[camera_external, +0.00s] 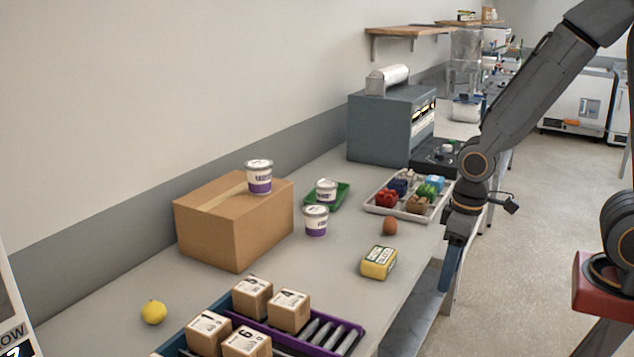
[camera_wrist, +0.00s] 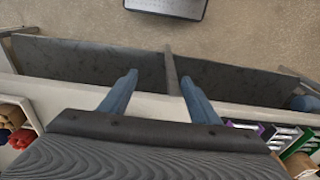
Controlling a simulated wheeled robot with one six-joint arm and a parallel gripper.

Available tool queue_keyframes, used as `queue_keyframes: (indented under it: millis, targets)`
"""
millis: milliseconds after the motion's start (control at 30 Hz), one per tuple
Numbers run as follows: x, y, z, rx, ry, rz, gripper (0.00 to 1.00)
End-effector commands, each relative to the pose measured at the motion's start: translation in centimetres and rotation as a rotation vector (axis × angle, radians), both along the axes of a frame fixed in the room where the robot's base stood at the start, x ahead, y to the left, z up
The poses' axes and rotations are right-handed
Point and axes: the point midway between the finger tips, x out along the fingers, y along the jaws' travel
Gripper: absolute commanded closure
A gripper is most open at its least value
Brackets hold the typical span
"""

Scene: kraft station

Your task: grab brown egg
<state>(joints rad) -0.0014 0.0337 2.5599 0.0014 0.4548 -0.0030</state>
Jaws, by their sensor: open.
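The brown egg (camera_external: 390,226) sits on the grey table near its right edge, just in front of the white tray (camera_external: 440,214). It does not show in the wrist view. My gripper (camera_external: 449,272) points down at the table's right edge, to the right of the egg and apart from it. In the wrist view my gripper (camera_wrist: 157,84) has its two blue fingers spread with nothing between them; the floor and table edge lie beyond.
The tray holds several colored items. A yellow package (camera_external: 379,262) lies in front of the egg. Bare table surrounds the egg.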

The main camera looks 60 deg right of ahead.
Motion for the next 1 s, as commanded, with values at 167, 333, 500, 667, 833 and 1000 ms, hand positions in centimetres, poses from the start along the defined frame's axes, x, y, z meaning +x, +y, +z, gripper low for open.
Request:
queue_keyframes:
  millis: [167,333,500,667,833,1000]
  targets:
    - [0.0,0.0,0.0,0.0,0.0,0.0,0.44]
    - [1.2,-0.6,0.1,0.008,-0.007,-0.061,0.44]
    - [7.5,-5.2,1.0,0.062,-0.038,-0.446,0.44]
    - [14.3,-12.9,2.2,0.148,-0.076,-0.947,0.44]
    - [18.4,-20.2,3.2,0.233,-0.108,-1.337,0.44]
    - [19.7,-23.2,3.5,0.272,-0.118,-1.495,0.44]
